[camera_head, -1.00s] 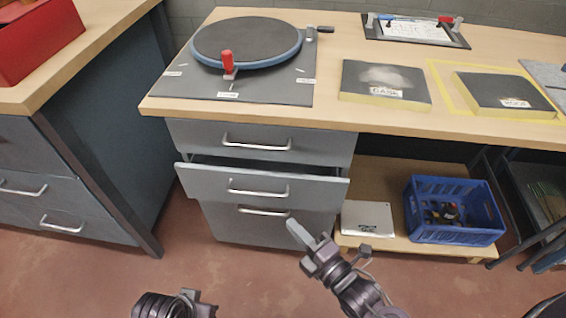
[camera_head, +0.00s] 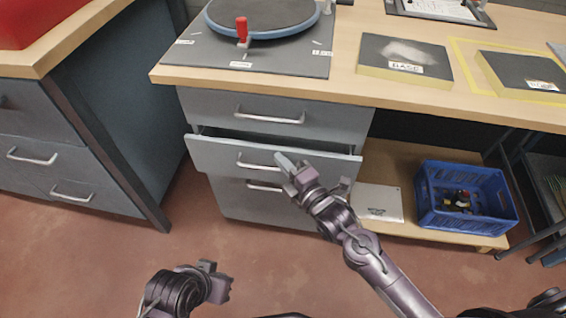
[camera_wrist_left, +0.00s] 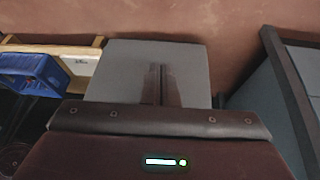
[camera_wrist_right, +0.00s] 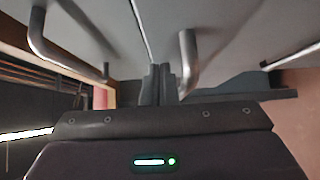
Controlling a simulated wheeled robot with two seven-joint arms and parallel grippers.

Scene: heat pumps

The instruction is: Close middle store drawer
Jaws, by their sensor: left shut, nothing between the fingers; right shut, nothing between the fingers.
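The middle store drawer (camera_head: 218,155) is grey with a silver bar handle and stands partly pulled out of the cabinet under the bench. A dark gap shows above its front. The top drawer (camera_head: 300,118) and the bottom drawer (camera_head: 235,200) look flush. My right gripper (camera_head: 282,160) is shut and empty, in front of the middle drawer near the right end of its handle; I cannot tell whether it touches. In the right wrist view, bar handles (camera_wrist_right: 188,60) show close to the fingertips (camera_wrist_right: 158,72). My left gripper (camera_head: 215,280) is shut and low over the floor, apart from the drawers.
A blue crate (camera_head: 480,222) and a pale box (camera_head: 380,202) sit on the low shelf right of the cabinet. Another drawer cabinet (camera_head: 60,160) stands at left. The bench top (camera_head: 350,90) overhangs the drawers. Floor in front is clear.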

